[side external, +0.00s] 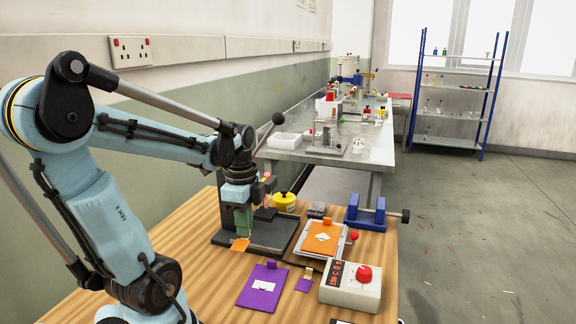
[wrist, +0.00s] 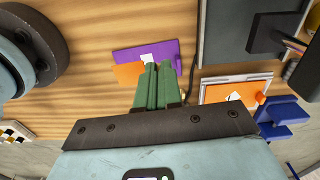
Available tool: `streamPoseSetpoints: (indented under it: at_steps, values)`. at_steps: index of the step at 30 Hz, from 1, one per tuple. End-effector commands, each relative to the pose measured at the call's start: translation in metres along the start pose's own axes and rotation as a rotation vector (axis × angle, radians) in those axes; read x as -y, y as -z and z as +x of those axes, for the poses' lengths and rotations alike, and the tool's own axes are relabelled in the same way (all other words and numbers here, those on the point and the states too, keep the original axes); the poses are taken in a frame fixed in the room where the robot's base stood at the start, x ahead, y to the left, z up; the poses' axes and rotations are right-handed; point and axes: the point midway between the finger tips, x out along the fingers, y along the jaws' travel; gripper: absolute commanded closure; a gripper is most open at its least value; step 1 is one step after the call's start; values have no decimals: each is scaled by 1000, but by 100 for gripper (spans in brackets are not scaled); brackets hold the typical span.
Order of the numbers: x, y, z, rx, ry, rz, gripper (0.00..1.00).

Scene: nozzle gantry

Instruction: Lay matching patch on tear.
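My gripper (side external: 243,228) has green fingers close together, with a small orange patch (side external: 240,244) at their tips, above the wooden table. In the wrist view the fingers (wrist: 158,68) show the orange patch (wrist: 128,73) sticking out to the left, partly hidden by them. An orange sheet (side external: 313,244) with a white tear mark (side external: 322,237) lies on a pale tray, to the right of my gripper. A purple sheet (side external: 258,299) with a white mark (side external: 264,285) lies on the table in front. A small purple patch (side external: 304,285) with a tan tab lies beside it.
A white control box (side external: 352,290) with a red knob stands at the front right. A dark stand (side external: 267,244) is just behind my gripper, with a yellow pot (side external: 284,201) close by. A blue clamp (side external: 366,217) stands behind the tray.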

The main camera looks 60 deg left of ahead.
Motion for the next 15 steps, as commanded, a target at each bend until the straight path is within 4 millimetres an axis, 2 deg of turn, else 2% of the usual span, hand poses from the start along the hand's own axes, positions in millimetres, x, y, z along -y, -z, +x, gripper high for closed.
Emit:
streamPoseSetpoints:
  at_steps: [15]
  values:
    - [34, 34, -5, 0, 0, -796, 100]
